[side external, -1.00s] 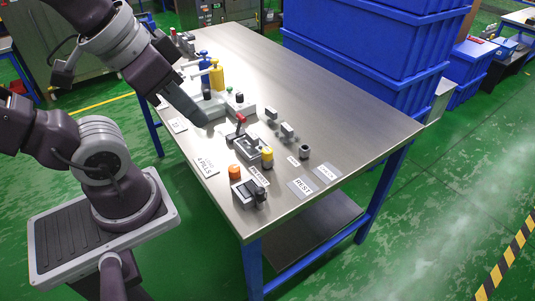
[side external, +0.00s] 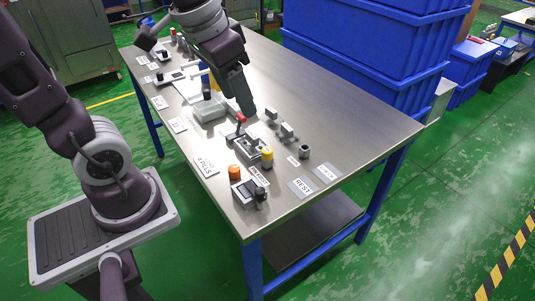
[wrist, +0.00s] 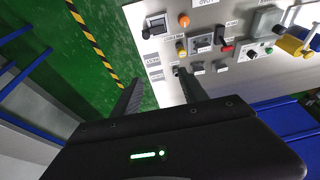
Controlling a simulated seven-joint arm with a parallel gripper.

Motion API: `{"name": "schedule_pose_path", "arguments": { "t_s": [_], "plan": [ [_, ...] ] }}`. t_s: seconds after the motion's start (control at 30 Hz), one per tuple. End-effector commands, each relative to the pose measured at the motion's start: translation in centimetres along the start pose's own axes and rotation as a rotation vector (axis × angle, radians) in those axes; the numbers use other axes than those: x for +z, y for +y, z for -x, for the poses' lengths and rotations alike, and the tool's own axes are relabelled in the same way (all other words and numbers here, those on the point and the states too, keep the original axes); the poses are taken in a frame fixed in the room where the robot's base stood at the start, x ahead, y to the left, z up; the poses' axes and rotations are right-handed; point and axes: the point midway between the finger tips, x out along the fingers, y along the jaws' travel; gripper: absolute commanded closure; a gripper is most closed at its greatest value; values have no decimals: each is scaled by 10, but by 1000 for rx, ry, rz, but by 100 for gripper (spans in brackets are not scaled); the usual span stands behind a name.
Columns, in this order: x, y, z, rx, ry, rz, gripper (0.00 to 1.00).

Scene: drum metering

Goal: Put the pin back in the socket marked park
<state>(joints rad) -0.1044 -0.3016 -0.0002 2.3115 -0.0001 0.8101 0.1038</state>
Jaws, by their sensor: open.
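My gripper (side external: 248,109) is above the table by the red-knobbed lever, its fingers pointing down. In the wrist view my gripper (wrist: 160,76) shows two dark fingers spread apart with nothing between them. A small dark upright cylinder with a dark top (side external: 305,152) stands near the right edge, a small label beside it; it also shows near one fingertip in the wrist view (wrist: 178,71). It may be the socket, but its label is too small to read. I cannot pick out the pin for certain.
The table (side external: 365,125) carries a red-knobbed lever (side external: 240,119), a yellow cylinder (side external: 267,155), an orange button (side external: 234,172), a black knob on a base (side external: 257,190) and grey blocks (side external: 288,130). A REST label (side external: 302,186) lies near the front. Blue bins (side external: 365,50) stand behind.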

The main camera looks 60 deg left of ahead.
Motion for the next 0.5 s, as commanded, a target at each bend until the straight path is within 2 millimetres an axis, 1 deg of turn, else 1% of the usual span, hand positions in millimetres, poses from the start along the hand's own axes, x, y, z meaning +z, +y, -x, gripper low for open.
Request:
{"name": "schedule_pose_path", "arguments": {
  "t_s": [0.03, 0.07, 0.1, 0.17, 0.2, 0.27, 0.3, 0.4, 0.5],
  "plan": [
    [-15, -8, -18, -2, -50, 4, 49],
    [-24, -13, -30, -3, -72, 3, 49],
    [-34, -20, -46, -2, -103, 3, 49],
    [-47, -31, -70, 0, -145, 2, 49],
    [-54, -38, -88, 2, -173, 2, 49],
    [-61, -48, -113, 7, -210, 1, 49],
    [-64, -54, -129, 11, -232, 2, 49],
    [-66, -66, -163, 21, -277, 1, 49],
    [-66, -74, -185, 28, -303, 0, 49]
  ]
}}
